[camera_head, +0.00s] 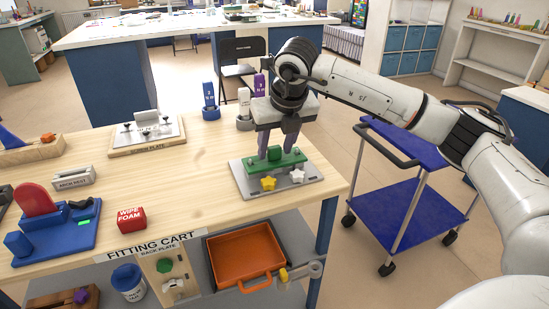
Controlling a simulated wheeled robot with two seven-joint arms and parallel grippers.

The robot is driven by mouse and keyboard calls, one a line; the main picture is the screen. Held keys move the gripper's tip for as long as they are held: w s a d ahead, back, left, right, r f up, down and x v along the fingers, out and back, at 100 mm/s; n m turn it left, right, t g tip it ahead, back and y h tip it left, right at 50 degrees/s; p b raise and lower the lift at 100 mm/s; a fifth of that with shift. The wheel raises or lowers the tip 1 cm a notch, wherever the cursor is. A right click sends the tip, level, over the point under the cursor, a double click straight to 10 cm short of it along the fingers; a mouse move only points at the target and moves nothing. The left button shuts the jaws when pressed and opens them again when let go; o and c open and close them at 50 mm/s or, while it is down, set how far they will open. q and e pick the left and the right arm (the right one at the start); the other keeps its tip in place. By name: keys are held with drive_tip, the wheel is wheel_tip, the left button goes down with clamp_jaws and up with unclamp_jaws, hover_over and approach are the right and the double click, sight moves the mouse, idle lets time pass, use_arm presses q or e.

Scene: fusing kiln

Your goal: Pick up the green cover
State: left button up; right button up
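The green cover (283,163) is a long flat piece with a raised middle. It sits on a grey metal plate (251,189) near the right end of the wooden table. A yellow star knob (268,183) and a white star knob (297,176) are in front of it on the plate. My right gripper (277,149) points down from above, with its two fingers apart at either side of the cover's raised middle. I cannot tell whether the fingers press on it. My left gripper is not in view.
A screen plate (147,142) stands at the back left of the wooden table (190,190). Blue, white and purple upright pieces stand behind my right gripper. A red wipe-foam block (131,219) is at the front. An orange tray (243,256) is below; a blue cart (400,215) is right.

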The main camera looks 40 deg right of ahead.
sight(276, 148)
drive_tip(key=c, duration=0.9)
drive_tip(key=shift+o, duration=0.2)
wheel_tip(276, 148, up, 10)
